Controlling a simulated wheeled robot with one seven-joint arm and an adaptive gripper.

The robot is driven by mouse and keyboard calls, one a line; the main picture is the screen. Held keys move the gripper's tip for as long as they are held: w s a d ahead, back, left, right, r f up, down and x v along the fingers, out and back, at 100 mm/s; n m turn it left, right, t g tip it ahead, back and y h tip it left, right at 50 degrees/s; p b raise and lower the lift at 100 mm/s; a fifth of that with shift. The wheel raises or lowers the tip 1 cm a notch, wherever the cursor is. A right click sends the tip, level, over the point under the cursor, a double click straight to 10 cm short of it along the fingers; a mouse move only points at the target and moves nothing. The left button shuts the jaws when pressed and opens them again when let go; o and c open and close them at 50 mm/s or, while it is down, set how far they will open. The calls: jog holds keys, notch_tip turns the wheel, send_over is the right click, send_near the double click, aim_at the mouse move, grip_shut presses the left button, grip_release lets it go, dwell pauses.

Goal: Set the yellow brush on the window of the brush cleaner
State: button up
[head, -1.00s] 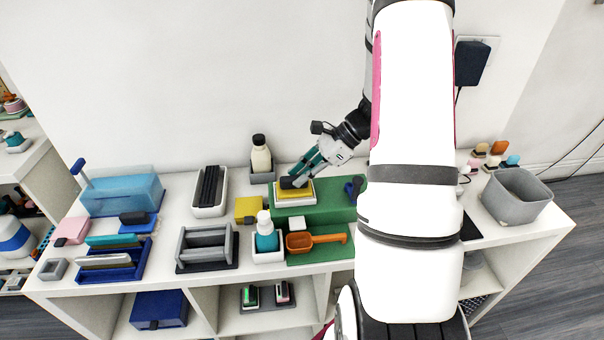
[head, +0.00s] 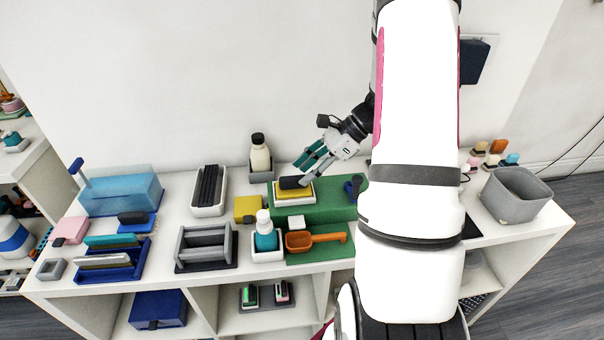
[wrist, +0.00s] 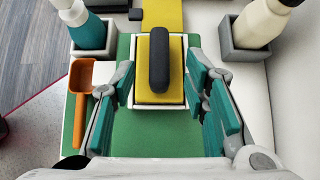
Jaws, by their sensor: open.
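The yellow brush (head: 292,189) has a dark rounded handle on a yellow block. It rests flat on the white-framed window of the green brush cleaner (head: 325,212). In the wrist view the brush (wrist: 158,85) lies inside the pale frame of the cleaner (wrist: 155,140). My gripper (head: 313,168) is open just above and behind the brush. In the wrist view its teal-padded fingers (wrist: 160,103) stand apart on either side of the brush, with visible gaps and no contact.
A teal bottle (head: 266,238) in a white holder and an orange scoop (head: 315,240) are in front. A cream bottle (head: 260,158) in a grey holder stands behind. A yellow block (head: 248,208) lies to the left. A grey bin (head: 514,197) stands far right.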

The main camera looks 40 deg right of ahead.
jog(key=v, duration=1)
jog(key=shift+f, duration=0.1)
